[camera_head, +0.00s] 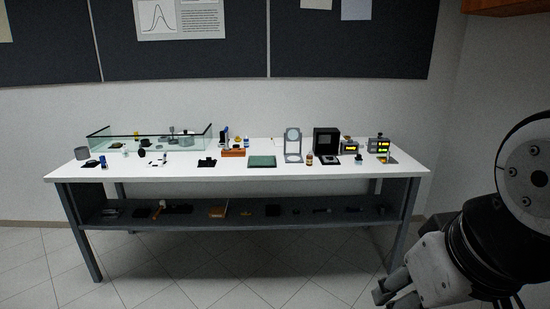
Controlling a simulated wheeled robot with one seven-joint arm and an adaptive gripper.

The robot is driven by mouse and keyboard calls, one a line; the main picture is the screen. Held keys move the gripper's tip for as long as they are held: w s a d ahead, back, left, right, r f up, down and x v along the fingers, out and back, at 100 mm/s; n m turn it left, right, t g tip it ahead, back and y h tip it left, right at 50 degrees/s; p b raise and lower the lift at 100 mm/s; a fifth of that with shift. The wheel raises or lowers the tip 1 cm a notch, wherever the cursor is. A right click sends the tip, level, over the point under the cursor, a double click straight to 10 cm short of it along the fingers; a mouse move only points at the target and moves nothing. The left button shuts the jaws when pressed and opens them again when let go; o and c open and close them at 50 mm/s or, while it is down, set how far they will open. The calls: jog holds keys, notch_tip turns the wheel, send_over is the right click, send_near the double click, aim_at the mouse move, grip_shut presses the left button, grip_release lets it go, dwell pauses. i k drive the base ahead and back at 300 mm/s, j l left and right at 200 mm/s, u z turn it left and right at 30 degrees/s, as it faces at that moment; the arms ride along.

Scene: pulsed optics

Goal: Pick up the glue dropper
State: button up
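A small amber bottle (309,158) with a pale label stands upright on the white table, right of the round-framed stand. It may be the glue dropper, but it is too small to be sure. My gripper (389,289) is at the lower right, in front of the table's right end and well apart from the bottle. Its fingers point left and down toward the floor. The view does not show clearly how far apart they are, and I see nothing held in them.
The white table (225,171) carries a glass-walled tray (165,145), a green mat (262,161), a round-framed stand (293,147), a black box (326,141) and lit meters (379,145). A lower shelf (290,214) holds several small things. The tiled floor in front is clear.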

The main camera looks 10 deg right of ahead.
aim_at(308, 157)
jog(key=i+l, duration=0.15)
jog(key=i, duration=0.35)
jog(key=i+l+z, duration=0.1)
jog(key=i, duration=0.4)
jog(key=i+z, duration=0.2)
jog(key=i, duration=0.25)
jog(key=i+j+z, duration=0.15)
jog(key=i, duration=0.3)
jog(key=i+j+z, duration=0.2)
jog(key=i, duration=0.2)
jog(key=i+l, duration=0.05)
jog(key=l, duration=0.05)
